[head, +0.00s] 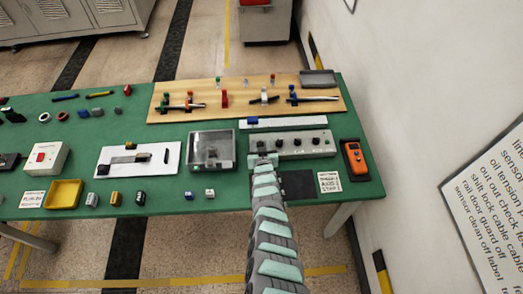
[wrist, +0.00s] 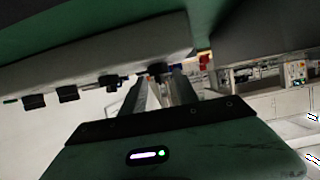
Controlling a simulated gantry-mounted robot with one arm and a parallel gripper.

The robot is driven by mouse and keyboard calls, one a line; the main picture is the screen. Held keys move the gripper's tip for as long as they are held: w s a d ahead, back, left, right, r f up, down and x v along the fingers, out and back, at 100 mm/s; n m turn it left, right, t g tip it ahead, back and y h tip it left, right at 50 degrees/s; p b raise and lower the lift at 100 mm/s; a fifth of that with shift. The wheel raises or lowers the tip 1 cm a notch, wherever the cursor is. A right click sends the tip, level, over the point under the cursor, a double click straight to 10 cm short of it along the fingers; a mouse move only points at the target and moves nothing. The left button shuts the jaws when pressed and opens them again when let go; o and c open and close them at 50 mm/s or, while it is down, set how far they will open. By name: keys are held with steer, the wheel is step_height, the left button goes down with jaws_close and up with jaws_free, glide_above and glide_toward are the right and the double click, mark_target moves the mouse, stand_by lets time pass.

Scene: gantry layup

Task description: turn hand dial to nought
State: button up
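A grey control box (head: 316,151) with a row of several black dials stands at the right of the green table. I cannot tell by label which one is the hand dial. My gripper (head: 263,158) is at the box's left front end in the head view and hides part of it. In the wrist view the box (wrist: 110,60) crosses the upper left. The end dial (wrist: 158,68) lies between or just beyond the tips of my gripper (wrist: 160,80). The fingers stand apart; contact with the dial cannot be made out. The dial's pointer and marks are too small to read.
An orange handheld meter (head: 354,158) lies right of the box. A clear-topped grey case (head: 211,165) stands to its left. A white strip with a blue block (head: 252,121) lies behind. A black pad (head: 298,184) and a printed card (head: 329,182) lie in front.

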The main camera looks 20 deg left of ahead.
steer(key=p+v, duration=0.8)
steer(key=v, duration=0.1)
